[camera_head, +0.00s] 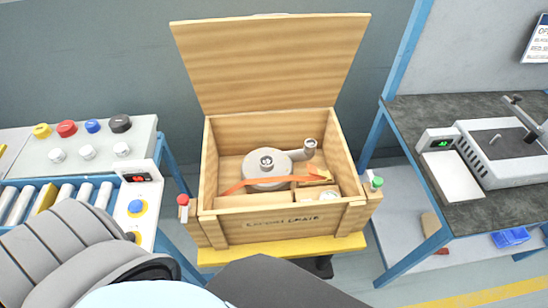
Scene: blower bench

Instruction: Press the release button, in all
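Several buttons are in view, and I cannot tell by label which is the release button. A dark knob-like part shows lower on that panel, partly hidden. Yellow (41,131), red (66,129), blue (92,126) and black (120,124) round caps line the grey console behind, with several pale knobs in front. Neither gripper is in view.
An open wooden crate (268,228) holds a grey blower (268,168) and orange strap; a red-topped post (183,205) and green-topped post (376,185) flank it. Rollers (62,193) lie left. A right bench (508,209) carries a grey machine (500,150) and green display (440,143).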

